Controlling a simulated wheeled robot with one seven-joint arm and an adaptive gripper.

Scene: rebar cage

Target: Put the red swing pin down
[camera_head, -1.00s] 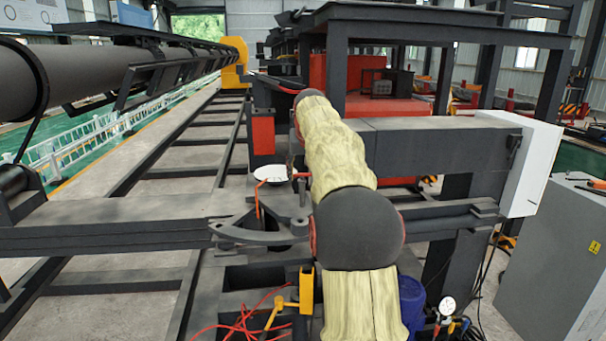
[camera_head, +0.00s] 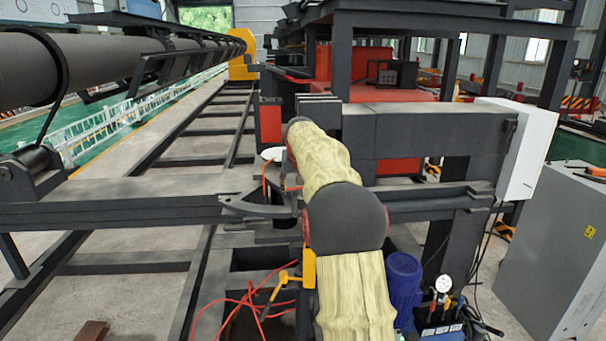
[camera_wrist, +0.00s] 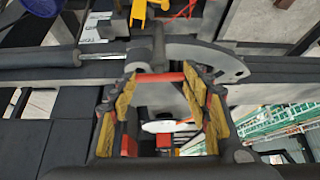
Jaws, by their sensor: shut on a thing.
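The red swing pin (camera_wrist: 160,77) shows in the wrist view as a thin red bar lying across the gap between the fingertips. My gripper (camera_wrist: 161,80) is shut on it, with its worn yellow finger pads at either end of the bar. A dark curved swing arm with a round pivot (camera_wrist: 150,55) lies just beyond the fingertips. In the head view this curved arm (camera_head: 262,207) shows left of my arm. My arm hides most of the gripper there, and I cannot clearly make out the pin. Whether the pin touches the curved arm cannot be told.
A white disc (camera_head: 273,153) stands beyond the curved arm, left of my arm. Dark frame beams (camera_head: 120,205) cross the left side. A yellow bracket (camera_head: 309,268), red cables (camera_head: 238,310) and a blue cylinder (camera_head: 403,277) lie nearer. A grey cabinet (camera_head: 555,245) stands at the right.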

